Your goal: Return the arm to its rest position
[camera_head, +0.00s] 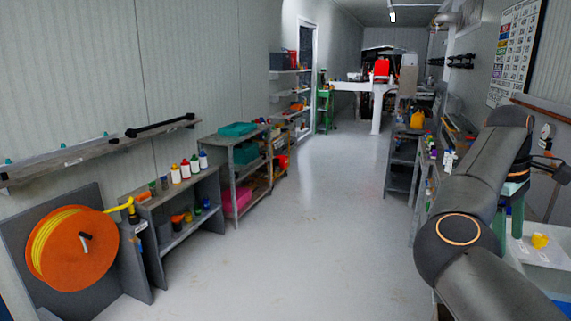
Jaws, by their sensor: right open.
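My right arm (475,190) rises from the lower right corner, bends, and reaches up along the right side. My right gripper (509,218) hangs from its far end, partly hidden behind the arm links. Its greenish fingers point down and are apart, with nothing seen between them. It is above or beside a pale bin (545,255) at the right edge; the exact gap cannot be told. A small yellow object (540,241) is at the bin, right of the fingers. My left gripper is not in view.
An orange hose reel (72,247) stands at the lower left. Shelves with bottles (180,232) and a rack with teal boxes (237,131) line the left wall. Benches (403,160) line the right wall. A white table (365,87) stands far back. The middle floor is clear.

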